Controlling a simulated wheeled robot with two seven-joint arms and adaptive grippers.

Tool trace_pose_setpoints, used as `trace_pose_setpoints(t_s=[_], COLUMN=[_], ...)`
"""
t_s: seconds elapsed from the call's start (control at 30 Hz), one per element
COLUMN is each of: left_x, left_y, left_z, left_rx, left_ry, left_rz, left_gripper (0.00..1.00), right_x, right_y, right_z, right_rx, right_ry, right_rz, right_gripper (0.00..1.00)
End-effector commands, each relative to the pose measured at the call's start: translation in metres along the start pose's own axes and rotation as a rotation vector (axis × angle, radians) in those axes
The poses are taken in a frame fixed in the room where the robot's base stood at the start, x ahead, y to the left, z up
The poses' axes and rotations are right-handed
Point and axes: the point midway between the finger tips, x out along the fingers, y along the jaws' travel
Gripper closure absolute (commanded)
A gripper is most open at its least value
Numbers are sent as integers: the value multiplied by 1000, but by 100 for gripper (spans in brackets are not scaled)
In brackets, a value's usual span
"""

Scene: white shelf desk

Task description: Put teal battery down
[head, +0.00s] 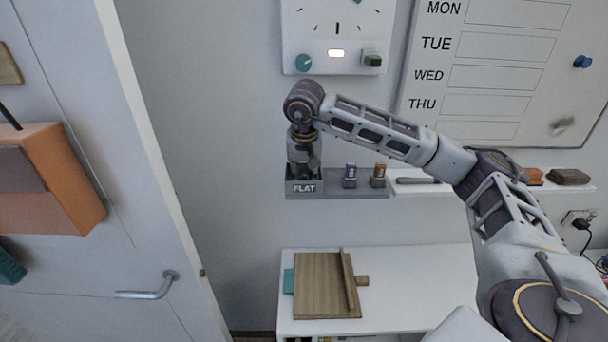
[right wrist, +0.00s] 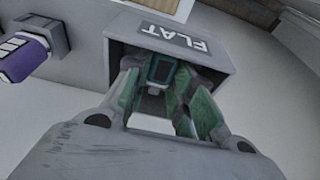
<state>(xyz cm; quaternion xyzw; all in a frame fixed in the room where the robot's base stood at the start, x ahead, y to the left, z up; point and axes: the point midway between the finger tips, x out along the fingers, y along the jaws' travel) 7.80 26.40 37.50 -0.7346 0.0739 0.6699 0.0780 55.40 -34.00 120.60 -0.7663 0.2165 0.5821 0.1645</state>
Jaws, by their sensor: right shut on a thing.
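My right gripper (head: 303,158) points down over the grey bin labelled FLAT (head: 303,188) on the wall ledge. In the right wrist view its fingers (right wrist: 160,95) are shut on the teal battery (right wrist: 162,70), which sits between the green-looking fingertips. The battery is at the mouth of the FLAT bin (right wrist: 205,52), with its lower end hidden. I cannot tell whether it touches the bin floor. In the head view the battery is hard to make out behind the fingers. My left gripper is not in view.
A purple battery (head: 350,171) and an orange battery (head: 379,171) stand in holders right of the bin; the purple one is close in the wrist view (right wrist: 22,58). A white wall panel (head: 318,25) hangs above. A wooden board (head: 318,286) lies on the lower shelf.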

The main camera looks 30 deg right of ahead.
Motion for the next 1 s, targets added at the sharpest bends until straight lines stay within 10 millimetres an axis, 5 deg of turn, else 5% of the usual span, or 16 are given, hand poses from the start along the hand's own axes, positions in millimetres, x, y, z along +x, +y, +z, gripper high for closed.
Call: trace_pose_setpoints(t_s=[0.23, 0.27, 0.4, 1.0], left_x=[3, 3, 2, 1], left_y=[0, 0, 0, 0], left_z=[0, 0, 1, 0], left_rx=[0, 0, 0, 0], left_ry=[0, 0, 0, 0], left_rz=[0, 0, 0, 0], left_gripper=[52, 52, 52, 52], right_x=[3, 3, 2, -6], right_y=[0, 0, 0, -1], right_z=[1, 1, 1, 0], right_rx=[0, 0, 0, 0], right_ry=[0, 0, 0, 2], right_rz=[0, 0, 0, -3], right_gripper=[100, 73, 55, 54])
